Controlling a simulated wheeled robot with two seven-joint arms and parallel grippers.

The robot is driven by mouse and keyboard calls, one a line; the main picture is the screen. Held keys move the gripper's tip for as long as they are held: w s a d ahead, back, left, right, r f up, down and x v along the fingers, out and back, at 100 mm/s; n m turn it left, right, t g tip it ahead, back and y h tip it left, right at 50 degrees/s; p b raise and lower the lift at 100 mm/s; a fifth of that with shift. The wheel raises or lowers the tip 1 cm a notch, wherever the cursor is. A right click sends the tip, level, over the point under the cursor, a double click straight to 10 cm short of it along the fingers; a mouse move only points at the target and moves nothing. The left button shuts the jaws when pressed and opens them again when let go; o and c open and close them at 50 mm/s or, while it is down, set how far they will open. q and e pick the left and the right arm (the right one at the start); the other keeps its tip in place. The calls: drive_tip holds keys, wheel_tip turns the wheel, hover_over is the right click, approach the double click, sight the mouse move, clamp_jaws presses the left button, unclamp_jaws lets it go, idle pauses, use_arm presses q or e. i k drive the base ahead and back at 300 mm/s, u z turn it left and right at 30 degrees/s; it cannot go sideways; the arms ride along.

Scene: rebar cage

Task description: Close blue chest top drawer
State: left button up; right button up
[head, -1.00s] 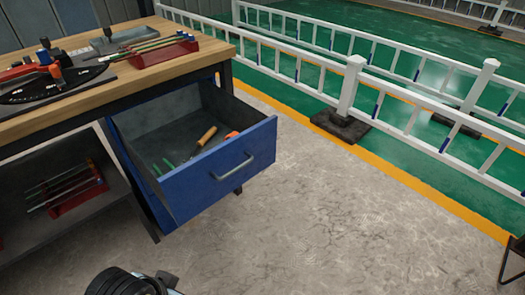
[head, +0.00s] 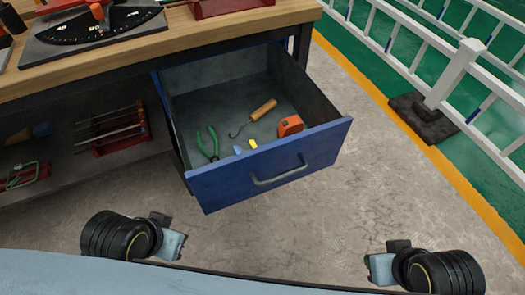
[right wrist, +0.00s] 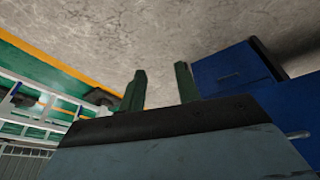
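The blue chest's top drawer (head: 262,172) is pulled far out under the workbench, its grey handle (head: 278,172) on the front. Inside lie green-handled pliers (head: 208,145), a wooden-handled hook (head: 255,117), an orange tape measure (head: 290,125) and small blue and yellow pieces. My left gripper (head: 168,235) is low in front of the drawer's left side, apart from it; its fingers are unclear. My right gripper (head: 378,262) is in front and to the right, apart from the drawer. In the right wrist view, its two fingers (right wrist: 161,88) are spread and empty, with the blue chest (right wrist: 235,78) beyond.
The wooden workbench (head: 190,32) holds a black angle gauge and a red tool rack. A shelf (head: 75,175) at left holds another red rack (head: 118,143). Bare concrete floor (head: 335,215) surrounds the drawer. A white fence (head: 455,75) stands at right.

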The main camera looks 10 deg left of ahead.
sight(221, 93)
drive_tip(key=k, duration=1)
drive_tip(key=u, duration=1.4)
drive_tip(key=i, duration=0.8)
drive_tip(key=z, duration=1.6)
